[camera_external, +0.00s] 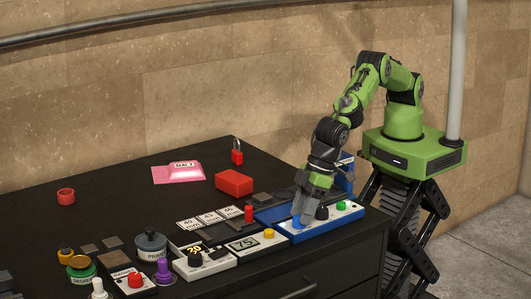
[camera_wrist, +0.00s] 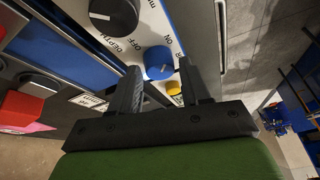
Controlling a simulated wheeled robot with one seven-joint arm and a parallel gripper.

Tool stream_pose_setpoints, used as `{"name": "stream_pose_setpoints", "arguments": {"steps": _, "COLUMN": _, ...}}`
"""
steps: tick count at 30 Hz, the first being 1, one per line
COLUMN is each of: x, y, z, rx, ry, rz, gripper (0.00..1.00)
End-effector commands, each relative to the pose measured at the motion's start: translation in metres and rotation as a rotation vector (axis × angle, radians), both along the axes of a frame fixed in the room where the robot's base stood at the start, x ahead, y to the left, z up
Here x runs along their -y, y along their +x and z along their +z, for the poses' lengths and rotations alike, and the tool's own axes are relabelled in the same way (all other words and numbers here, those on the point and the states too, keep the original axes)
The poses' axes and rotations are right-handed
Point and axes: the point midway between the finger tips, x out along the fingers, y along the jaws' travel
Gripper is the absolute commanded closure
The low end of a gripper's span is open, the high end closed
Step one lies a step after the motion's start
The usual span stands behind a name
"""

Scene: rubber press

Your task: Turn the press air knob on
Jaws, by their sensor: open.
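The press panel (camera_external: 350,210) is a white-topped, blue-sided box at the table's right edge. It carries a blue knob (camera_external: 298,223), a black knob (camera_external: 322,213) and a green button (camera_external: 341,205). In the wrist view the blue knob (camera_wrist: 158,62) sits by OFF and ON markings, and the black knob (camera_wrist: 113,14) is by DEPTH. I cannot read an air label. My gripper (camera_external: 303,214) points down over the blue knob. In the wrist view its open fingertips (camera_wrist: 160,67) straddle the blue knob; contact is unclear. The fingers partly hide the panel.
A panel with a display reading 75 and a yellow knob (camera_external: 268,234) stands close to the left. The table's back left is mostly clear.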

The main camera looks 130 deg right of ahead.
Motion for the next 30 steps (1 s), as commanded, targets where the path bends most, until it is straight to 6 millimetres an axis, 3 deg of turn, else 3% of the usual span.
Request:
{"name": "stream_pose_setpoints", "arguments": {"steps": 10, "x": 0.0007, "y": 0.0041, "z": -0.0092, "rx": 0.001, "ry": 0.000, "rz": 0.000, "gripper": 0.53}}
{"name": "stream_pose_setpoints", "arguments": {"steps": 18, "x": 0.0004, "y": 0.0040, "z": -0.0090, "rx": 0.001, "ry": 0.000, "rz": 0.000, "gripper": 0.93}}
{"name": "stream_pose_setpoints", "arguments": {"steps": 22, "x": -0.0010, "y": 0.0045, "z": -0.0108, "rx": 0.002, "ry": 0.001, "rz": -0.035, "gripper": 0.93}}
{"name": "stream_pose_setpoints", "arguments": {"steps": 30, "x": -0.0021, "y": 0.0047, "z": -0.0098, "rx": 0.003, "ry": 0.000, "rz": -0.276, "gripper": 0.93}}
